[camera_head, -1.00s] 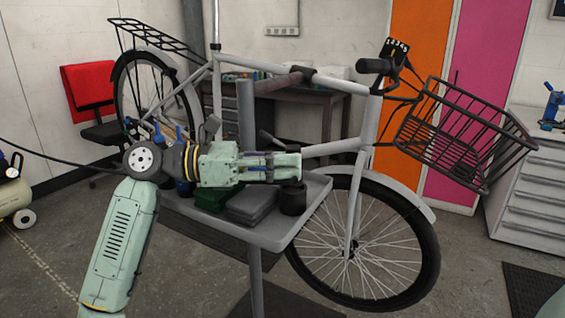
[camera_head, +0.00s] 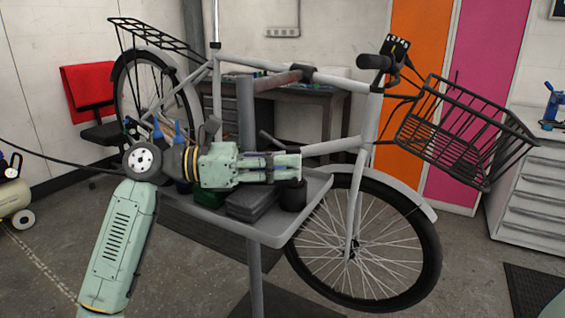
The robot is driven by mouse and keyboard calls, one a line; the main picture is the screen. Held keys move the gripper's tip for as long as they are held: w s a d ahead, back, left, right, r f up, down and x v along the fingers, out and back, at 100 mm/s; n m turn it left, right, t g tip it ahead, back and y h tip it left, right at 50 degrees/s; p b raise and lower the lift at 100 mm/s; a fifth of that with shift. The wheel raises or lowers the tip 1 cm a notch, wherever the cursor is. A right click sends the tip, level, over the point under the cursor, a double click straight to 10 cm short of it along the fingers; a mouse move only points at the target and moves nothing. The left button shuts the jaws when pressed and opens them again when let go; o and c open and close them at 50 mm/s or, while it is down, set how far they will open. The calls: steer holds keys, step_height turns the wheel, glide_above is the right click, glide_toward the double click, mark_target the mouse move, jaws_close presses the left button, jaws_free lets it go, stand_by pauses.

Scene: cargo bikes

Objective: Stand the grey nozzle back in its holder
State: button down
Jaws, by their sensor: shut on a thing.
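My gripper (camera_head: 290,168) reaches in from the left above the grey work tray (camera_head: 262,236), with its fingers pointing right and closed. The grey nozzle cannot be made out; whatever the fingers hold is hidden by them from this side. A short dark round cup (camera_head: 293,196), which may be the holder, stands near the tray's right end. It is just below my fingertips in the picture; I cannot tell whether anything touches it.
A dark grey case (camera_head: 252,203) and a green box lie on the tray beside the cup. Blue-topped bottles (camera_head: 178,133) stand behind my wrist. A grey post (camera_head: 246,115) and the bike's front wheel (camera_head: 362,245) are close by. A black hose (camera_head: 60,158) runs in from the left.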

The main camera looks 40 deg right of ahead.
steer(key=shift+f, duration=0.3)
steer(key=c, duration=1.3)
jaws_free()
steer(key=shift+o, duration=0.5)
steer(key=shift+b+v, duration=0.5)
steer(key=shift+v, duration=4.5)
steer(key=shift+r, duration=0.15)
